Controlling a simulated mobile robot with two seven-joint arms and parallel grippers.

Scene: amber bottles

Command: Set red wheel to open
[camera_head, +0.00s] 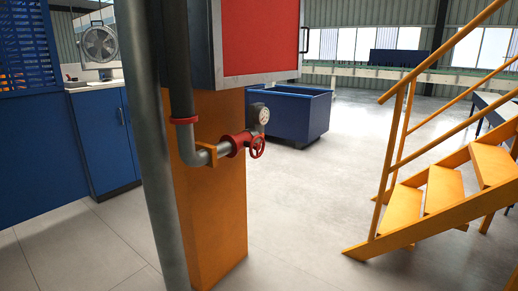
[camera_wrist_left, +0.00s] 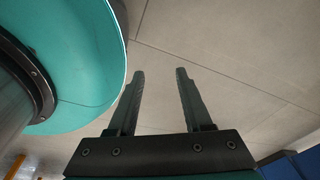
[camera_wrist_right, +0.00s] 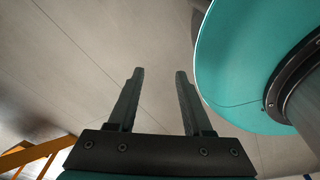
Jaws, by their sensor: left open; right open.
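The red wheel (camera_head: 257,147) is a small spoked handwheel on a red valve body (camera_head: 236,143), seen in the head view near the middle. The valve sits on a grey pipe (camera_head: 187,146) that bends beside an orange column (camera_head: 220,215). A round gauge (camera_head: 263,115) stands just above the wheel. The wheel's open or closed setting cannot be told. My left gripper (camera_wrist_left: 159,75) is open and empty above the floor in the left wrist view. My right gripper (camera_wrist_right: 159,75) is open and empty in the right wrist view. Neither gripper shows in the head view.
A thick grey vertical pipe (camera_head: 155,150) stands left of the column. A red-fronted box (camera_head: 260,37) is above the wheel. A blue bin (camera_head: 290,113) stands behind. Yellow stairs (camera_head: 430,205) rise at right. Blue cabinets (camera_head: 103,140) stand left. Floor (camera_head: 310,205) between column and stairs is clear.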

